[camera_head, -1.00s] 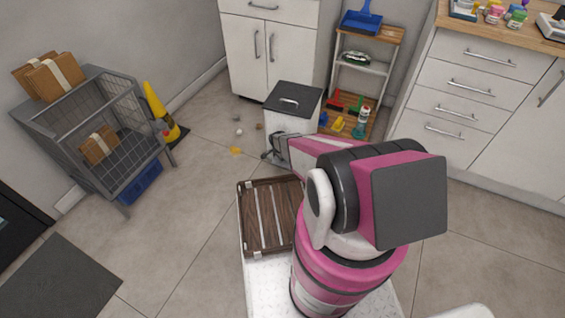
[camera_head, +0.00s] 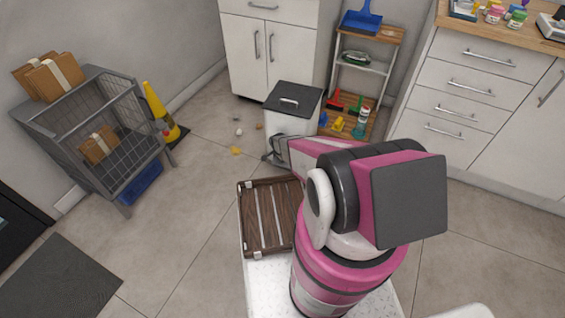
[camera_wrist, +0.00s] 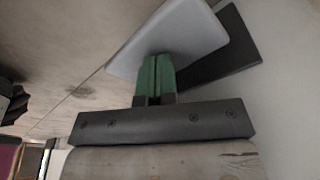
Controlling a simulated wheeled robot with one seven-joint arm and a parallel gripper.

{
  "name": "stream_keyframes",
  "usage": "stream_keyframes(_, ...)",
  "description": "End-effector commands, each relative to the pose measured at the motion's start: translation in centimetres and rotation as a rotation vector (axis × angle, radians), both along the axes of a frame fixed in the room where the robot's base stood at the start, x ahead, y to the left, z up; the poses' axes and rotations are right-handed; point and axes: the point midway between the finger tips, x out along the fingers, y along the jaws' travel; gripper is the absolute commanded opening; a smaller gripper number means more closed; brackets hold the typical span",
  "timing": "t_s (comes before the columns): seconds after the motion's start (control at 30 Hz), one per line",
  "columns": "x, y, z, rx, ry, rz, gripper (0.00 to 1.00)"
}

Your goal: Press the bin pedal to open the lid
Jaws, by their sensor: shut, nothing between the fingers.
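The bin (camera_head: 285,125) has a white body and a dark grey lid (camera_head: 293,97) with a light handle; the lid is down. My gripper (camera_head: 268,158) is low at the bin's front left side, partly hidden by my arm in the head view. In the wrist view my gripper's green fingers (camera_wrist: 155,78) are shut and empty. Their tips overlap a pale grey plate (camera_wrist: 170,40), which looks like the bin pedal, with a dark part (camera_wrist: 225,50) beside it. I cannot tell whether the tips touch the plate.
A shelf rack (camera_head: 365,70) with cleaning items stands right of the bin, white cabinets (camera_head: 268,50) behind. Small litter (camera_head: 236,150) lies on the floor to the left. A yellow cone (camera_head: 160,112) and a wire cart (camera_head: 100,130) stand farther left.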

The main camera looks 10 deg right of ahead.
Motion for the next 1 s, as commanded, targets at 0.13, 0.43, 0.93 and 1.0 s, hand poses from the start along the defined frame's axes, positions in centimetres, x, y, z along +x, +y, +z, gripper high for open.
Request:
stream_keyframes(0.13,0.0,0.0,-0.1,0.000,0.000,0.000,0.00)
stream_keyframes(0.43,0.0,0.0,-0.4,0.000,0.001,0.000,0.00)
stream_keyframes(0.93,0.0,0.0,-1.4,0.000,0.001,0.000,0.00)
stream_keyframes(1.0,0.0,0.0,-1.4,0.000,0.001,0.000,0.00)
